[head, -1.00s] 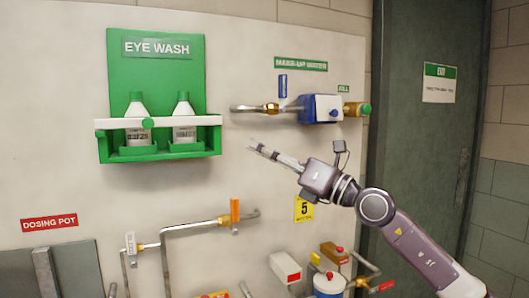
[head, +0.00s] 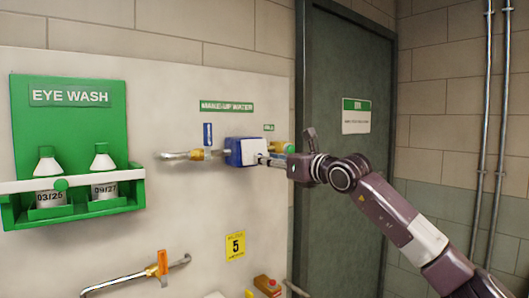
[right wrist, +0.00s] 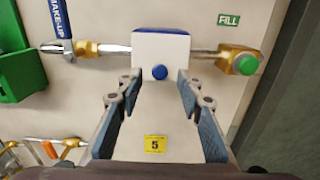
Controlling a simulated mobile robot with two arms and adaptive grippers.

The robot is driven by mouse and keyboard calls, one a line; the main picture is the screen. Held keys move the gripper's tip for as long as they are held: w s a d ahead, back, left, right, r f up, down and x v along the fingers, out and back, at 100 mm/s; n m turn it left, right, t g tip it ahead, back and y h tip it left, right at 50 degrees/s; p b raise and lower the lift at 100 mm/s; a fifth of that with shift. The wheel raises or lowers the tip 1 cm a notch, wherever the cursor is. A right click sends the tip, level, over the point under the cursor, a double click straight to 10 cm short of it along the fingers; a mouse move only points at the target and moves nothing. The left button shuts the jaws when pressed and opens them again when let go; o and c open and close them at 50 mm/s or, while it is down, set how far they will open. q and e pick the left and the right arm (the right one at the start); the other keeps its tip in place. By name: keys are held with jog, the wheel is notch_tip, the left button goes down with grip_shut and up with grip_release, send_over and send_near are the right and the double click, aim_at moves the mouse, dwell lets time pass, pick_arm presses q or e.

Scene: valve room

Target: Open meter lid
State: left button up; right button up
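The meter is a blue box (head: 234,152) on the pipe under the green make-up water sign, with a white lid (head: 256,147) on its front. In the right wrist view the white lid (right wrist: 160,45) appears closed, with a round blue knob (right wrist: 160,72) at its lower edge. My right gripper (head: 264,159) is at the meter's front in the head view and hides part of it. In the right wrist view its fingers (right wrist: 157,80) are spread on both sides of the knob, with nothing between them. I cannot tell whether they touch the lid. My left gripper is not in view.
A brass fitting with a green cap (right wrist: 247,63) is to the meter's right, and a blue-handled valve (right wrist: 62,20) to its left. The green eye wash station (head: 70,120) hangs further left. A dark door (head: 340,90) stands right of the panel.

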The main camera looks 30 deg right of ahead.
jog(key=shift+w+a, duration=0.1)
jog(key=shift+w, duration=0.85)
jog(key=shift+c, duration=0.4)
grip_shut()
